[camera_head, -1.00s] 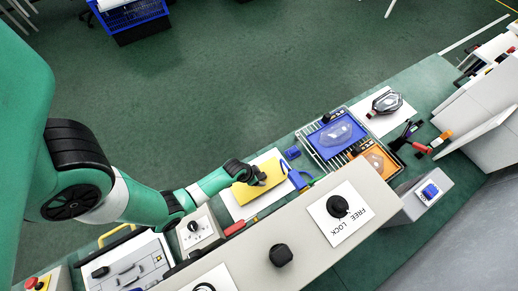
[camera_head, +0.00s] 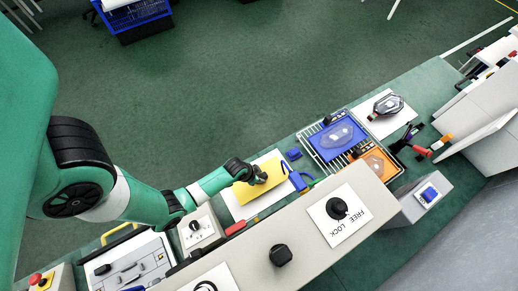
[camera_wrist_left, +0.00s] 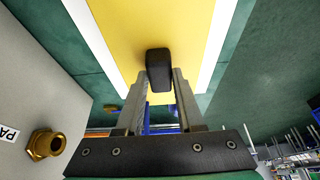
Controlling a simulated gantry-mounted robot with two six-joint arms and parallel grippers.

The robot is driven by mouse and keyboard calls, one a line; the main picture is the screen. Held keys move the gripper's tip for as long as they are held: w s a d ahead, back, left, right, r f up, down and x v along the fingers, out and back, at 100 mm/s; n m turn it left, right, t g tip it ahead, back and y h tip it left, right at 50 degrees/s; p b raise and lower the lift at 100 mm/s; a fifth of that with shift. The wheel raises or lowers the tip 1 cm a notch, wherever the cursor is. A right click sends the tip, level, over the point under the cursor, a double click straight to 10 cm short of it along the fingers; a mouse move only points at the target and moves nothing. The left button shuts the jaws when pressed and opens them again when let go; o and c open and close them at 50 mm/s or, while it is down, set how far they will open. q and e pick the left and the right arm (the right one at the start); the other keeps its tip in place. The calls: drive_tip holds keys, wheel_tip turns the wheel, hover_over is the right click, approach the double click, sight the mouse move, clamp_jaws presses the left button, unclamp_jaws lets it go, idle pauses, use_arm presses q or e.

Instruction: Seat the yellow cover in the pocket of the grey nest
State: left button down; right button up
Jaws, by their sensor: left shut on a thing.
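The yellow cover (camera_head: 266,186) is a flat plate over a white sheet (camera_head: 233,207), left of the wire rack in the head view. It fills the top middle of the left wrist view (camera_wrist_left: 150,25). My left gripper (camera_head: 261,178) is at the cover; in the left wrist view its two fingers (camera_wrist_left: 160,82) are shut on the cover's dark knob (camera_wrist_left: 158,62). I cannot tell whether the cover touches what is below it. I cannot make out the grey nest or its pocket for certain. My right gripper is not in view.
A blue clamp-like part (camera_head: 297,180) stands beside the cover's right edge. A wire rack (camera_head: 314,151) holds a blue tray (camera_head: 325,146) and an orange tray (camera_head: 380,165). A grey panel (camera_head: 310,237) with black knobs runs along the front. A lamp (camera_head: 388,104) lies on white at the back right.

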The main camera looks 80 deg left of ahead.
sight(263, 176)
use_arm(q)
wheel_tip(263, 176, up, 9)
drive_tip(key=p, duration=0.7)
drive_tip(key=shift+f, duration=0.15)
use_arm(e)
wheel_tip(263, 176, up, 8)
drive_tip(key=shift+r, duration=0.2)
use_arm(q)
drive_tip(key=shift+f, duration=0.1)
wheel_tip(263, 176, down, 5)
drive_tip(key=b, duration=0.5)
drive_tip(key=shift+f, duration=0.2)
drive_tip(key=shift+r, duration=0.1)
wheel_tip(263, 176, down, 4)
drive_tip(key=b, duration=0.3)
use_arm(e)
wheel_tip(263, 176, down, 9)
use_arm(q)
drive_tip(key=shift+f, duration=0.2)
